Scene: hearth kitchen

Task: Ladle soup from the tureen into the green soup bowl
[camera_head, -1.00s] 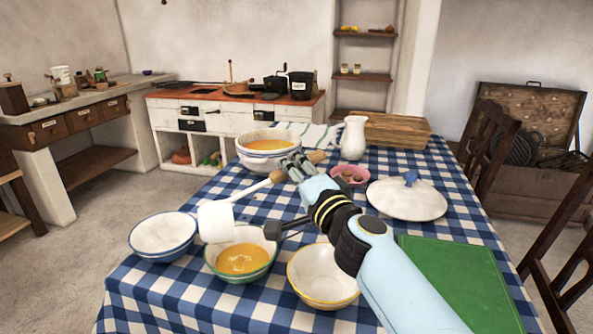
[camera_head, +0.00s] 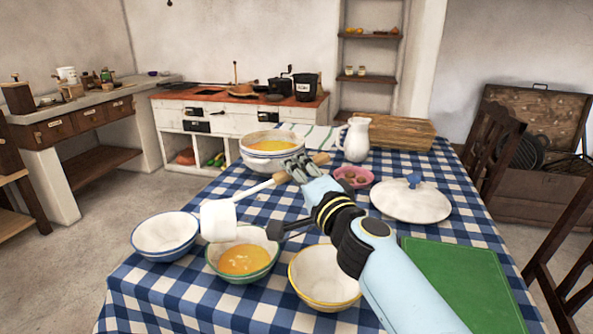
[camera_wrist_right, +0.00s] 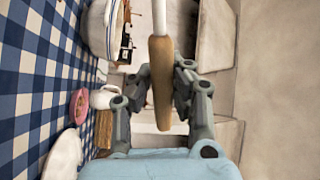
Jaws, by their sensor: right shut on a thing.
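The green-rimmed soup bowl (camera_head: 245,263) stands on the table and holds orange soup. The tureen (camera_head: 270,150), white with blue bands and full of orange soup, stands farther back. My right gripper (camera_head: 300,168) is shut on the ladle's wooden handle, which also shows between its fingers in the right wrist view (camera_wrist_right: 160,85). The ladle (camera_head: 218,219) has a white cup that hangs tilted above the green bowl's back left rim; its inside is hidden. My left gripper is not in view.
A blue-rimmed bowl (camera_head: 165,236) and a yellow-rimmed bowl (camera_head: 322,277) flank the green one, both empty. Behind my right arm are a pink bowl (camera_head: 366,177), a white pitcher (camera_head: 354,140) and a white lid (camera_head: 410,203). A green board (camera_head: 465,285) lies at right.

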